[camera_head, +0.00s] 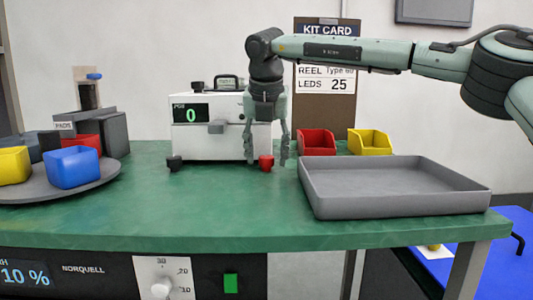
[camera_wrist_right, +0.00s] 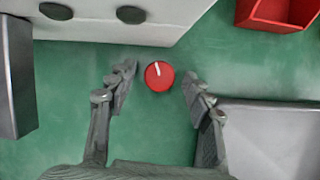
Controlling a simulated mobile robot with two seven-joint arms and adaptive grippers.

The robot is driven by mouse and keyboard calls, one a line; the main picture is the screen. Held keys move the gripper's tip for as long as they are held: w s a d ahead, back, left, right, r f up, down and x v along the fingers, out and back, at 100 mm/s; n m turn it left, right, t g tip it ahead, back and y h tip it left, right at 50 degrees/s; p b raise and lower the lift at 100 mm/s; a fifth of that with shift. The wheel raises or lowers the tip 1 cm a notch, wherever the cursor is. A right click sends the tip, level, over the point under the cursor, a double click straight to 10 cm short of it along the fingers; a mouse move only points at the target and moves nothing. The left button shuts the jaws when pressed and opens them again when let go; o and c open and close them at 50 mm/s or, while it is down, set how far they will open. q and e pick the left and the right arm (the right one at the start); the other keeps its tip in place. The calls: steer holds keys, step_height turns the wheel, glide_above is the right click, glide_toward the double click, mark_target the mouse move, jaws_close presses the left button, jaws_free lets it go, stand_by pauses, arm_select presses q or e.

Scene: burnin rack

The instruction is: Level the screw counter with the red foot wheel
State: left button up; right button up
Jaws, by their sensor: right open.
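The screw counter is a white box (camera_head: 207,143) standing on the green table, with a small dark display reading 0. The red foot wheel (camera_head: 266,163) is at its front right corner. In the right wrist view the red wheel (camera_wrist_right: 159,76) shows from above, with a white mark on it. My right gripper (camera_head: 267,150) points down in front of the counter's right side. In the wrist view its open fingers (camera_wrist_right: 157,88) stand on either side of the wheel, apart from it. A black foot (camera_head: 174,163) is at the counter's front left corner. My left gripper is not in view.
A grey tray (camera_head: 400,206) lies to the right on the table. A red bin (camera_head: 317,143) and a yellow bin (camera_head: 369,143) stand behind it. A round grey turntable (camera_head: 98,181) with bins is at the left. The table's middle front is clear.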

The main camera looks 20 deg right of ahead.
steer(key=c, duration=1.2)
steer(key=shift+o, duration=0.2)
